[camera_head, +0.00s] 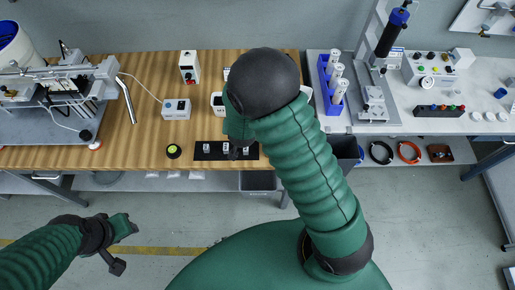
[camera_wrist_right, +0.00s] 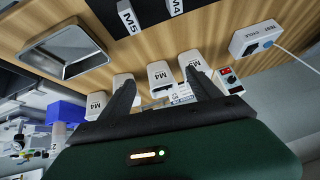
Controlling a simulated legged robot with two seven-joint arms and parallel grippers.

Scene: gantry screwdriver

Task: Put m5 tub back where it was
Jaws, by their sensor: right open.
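In the right wrist view my right gripper (camera_wrist_right: 160,76) is open, its two dark fingers spread with nothing held between them. Several white tubs stand beyond the fingers on the wooden bench (camera_wrist_right: 215,45). The tub past the right finger (camera_wrist_right: 193,62) has a label that seems to read M5, though it is small. A tub between the fingers (camera_wrist_right: 160,70) looks marked M4. A black strip (camera_wrist_right: 150,18) with M5 and M4 labels lies at the top. In the head view my right arm hides most of this gripper. My left gripper (camera_head: 112,242) hangs in front of the bench, its jaws unclear.
A metal tray (camera_wrist_right: 66,50) is at the left of the wrist view. In the head view a blue rack (camera_head: 325,85) with white bottles stands right of my arm. A white box (camera_head: 176,108) and a red-switch box (camera_head: 189,67) stand on the bench. Bare wood lies around them.

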